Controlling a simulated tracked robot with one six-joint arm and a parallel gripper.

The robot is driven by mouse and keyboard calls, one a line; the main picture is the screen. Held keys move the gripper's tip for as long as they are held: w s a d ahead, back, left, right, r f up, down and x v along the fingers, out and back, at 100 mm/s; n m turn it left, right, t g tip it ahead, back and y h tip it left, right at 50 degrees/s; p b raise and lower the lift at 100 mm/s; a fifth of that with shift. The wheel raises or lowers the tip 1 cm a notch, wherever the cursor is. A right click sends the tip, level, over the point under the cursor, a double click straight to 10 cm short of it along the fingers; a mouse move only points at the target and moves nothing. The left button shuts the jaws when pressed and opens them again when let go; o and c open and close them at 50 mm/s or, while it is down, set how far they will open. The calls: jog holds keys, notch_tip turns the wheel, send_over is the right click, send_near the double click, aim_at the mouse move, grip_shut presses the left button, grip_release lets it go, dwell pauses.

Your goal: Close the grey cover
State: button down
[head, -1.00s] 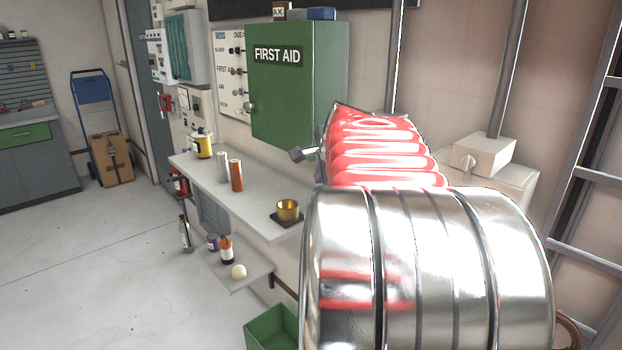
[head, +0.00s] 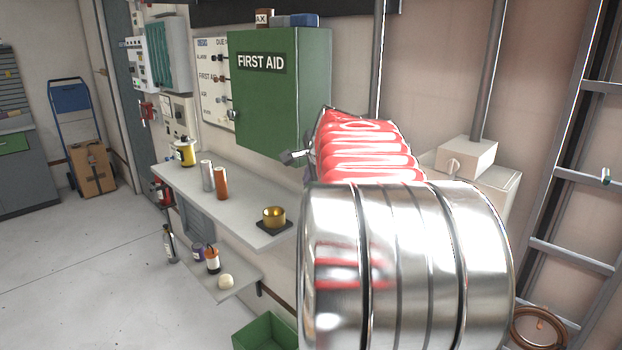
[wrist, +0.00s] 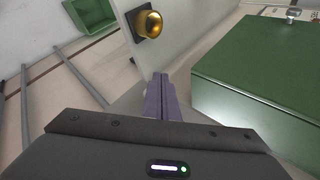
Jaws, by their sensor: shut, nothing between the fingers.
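A grey box with a teal ribbed face (head: 168,52) hangs on the wall at the far left, beside a white instrument box (head: 137,62). I cannot tell for sure which part is the grey cover, or whether it is open. My gripper (head: 292,157) shows only in small part past my arm, near the lower right of the green first aid cabinet (head: 270,100). In the wrist view its purple-grey fingers (wrist: 160,95) are together and empty, apart from the green cabinet (wrist: 265,85) at right.
A lower shelf (head: 235,280) holds small bottles. A green bin (head: 265,332) stands below. A ladder (head: 570,180) leans at right.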

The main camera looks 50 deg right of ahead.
jog(key=a+r, duration=0.7)
jog(key=a, duration=0.4)
jog(key=shift+w, duration=0.3)
jog(key=s+a+f+n+g+y, duration=0.2)
jog(key=s+a+f+n, duration=0.3)
jog(key=a+f+n, duration=0.45)
jog(key=s+a+f+n+y, duration=0.1)
jog(key=s+a+f+n, duration=0.2)
jog(key=a, duration=0.5)
jog(key=s+a+f+n+y, duration=0.1)
jog(key=s+a+f+n, duration=0.2)
jog(key=s+a+n, duration=0.3)
jog(key=s+a+f+n, duration=0.4)
jog(key=a+n, duration=0.2)
jog(key=a, duration=0.4)
jog(key=shift+s+y, duration=0.2)
jog(key=shift+y, duration=0.2)
